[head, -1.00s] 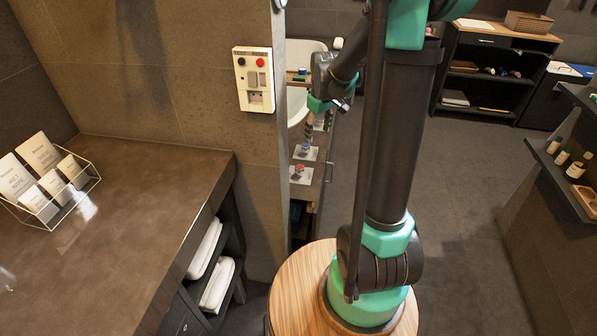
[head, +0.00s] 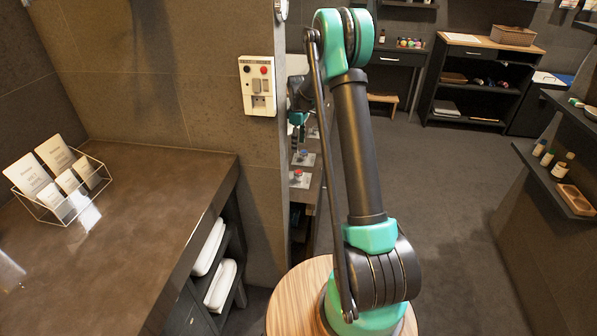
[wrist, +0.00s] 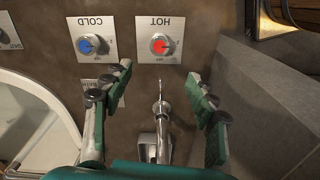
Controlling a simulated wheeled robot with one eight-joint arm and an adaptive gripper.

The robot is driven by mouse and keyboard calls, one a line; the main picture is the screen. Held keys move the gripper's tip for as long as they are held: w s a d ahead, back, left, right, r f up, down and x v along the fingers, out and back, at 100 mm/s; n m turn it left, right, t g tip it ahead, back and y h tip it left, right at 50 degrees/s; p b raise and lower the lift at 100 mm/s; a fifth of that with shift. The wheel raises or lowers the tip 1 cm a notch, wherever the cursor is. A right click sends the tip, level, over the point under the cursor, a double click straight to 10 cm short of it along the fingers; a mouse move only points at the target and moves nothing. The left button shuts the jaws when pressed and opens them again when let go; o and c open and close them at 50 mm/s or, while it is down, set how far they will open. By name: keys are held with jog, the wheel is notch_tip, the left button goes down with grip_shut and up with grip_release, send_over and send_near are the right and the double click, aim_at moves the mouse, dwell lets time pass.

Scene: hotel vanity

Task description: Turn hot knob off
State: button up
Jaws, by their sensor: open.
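The hot knob (wrist: 159,44) is red on a white plate marked HOT, upside down in the wrist view. It also shows small beyond the wall corner in the head view (head: 298,173). The blue cold knob (wrist: 88,44) sits on its own plate to the left in the wrist view. My gripper (wrist: 158,74) is open and empty, its two green fingers spread, with the hot knob ahead of the gap and apart from the fingertips. In the head view my gripper is small and partly hidden near the wall edge.
A metal faucet (wrist: 160,135) stands between my fingers in the wrist view. A white basin (wrist: 35,125) is at lower left, a grey block (wrist: 265,105) at right. In the head view a wall panel (head: 258,85) is near the wall corner; open floor (head: 440,190) lies right.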

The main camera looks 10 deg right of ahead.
aim_at(299, 172)
notch_tip(299, 172, down, 15)
jog(key=shift+r, duration=0.1)
dwell(0.3)
jog(key=c, duration=1.2)
jog(key=shift+o, duration=0.2)
